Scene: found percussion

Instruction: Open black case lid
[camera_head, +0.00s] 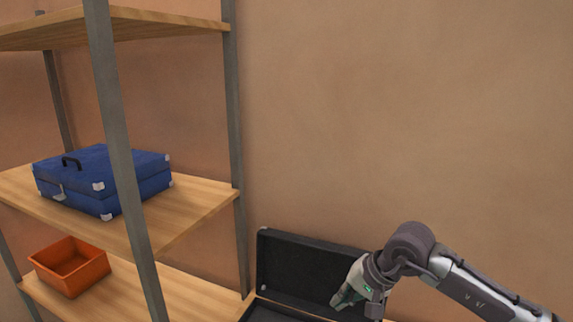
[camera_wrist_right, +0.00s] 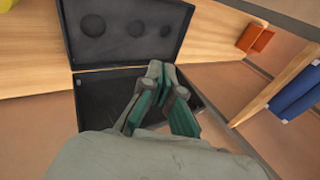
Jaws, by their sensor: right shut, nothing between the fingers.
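The black case stands open at the bottom middle of the head view, its lid (camera_head: 310,262) raised and leaning back near the wall. Its base (camera_head: 268,313) is cut off by the frame's lower edge. In the right wrist view the base (camera_wrist_right: 160,48) shows round recesses, and the lid (camera_wrist_right: 92,105) lies behind the fingers. My right gripper (camera_head: 338,302) is shut and empty, in front of the lid's inner face. In the wrist view its fingertips (camera_wrist_right: 161,68) are near the hinge line; whether they touch the case I cannot tell. My left gripper is out of view.
A shelf rack with grey posts (camera_head: 118,150) stands left. It holds a blue case (camera_head: 100,175) on the middle board and an orange bin (camera_head: 70,265) below. A wooden surface (camera_wrist_right: 215,40) surrounds the black case. A yellow thing (camera_wrist_right: 7,5) shows at the wrist view's corner.

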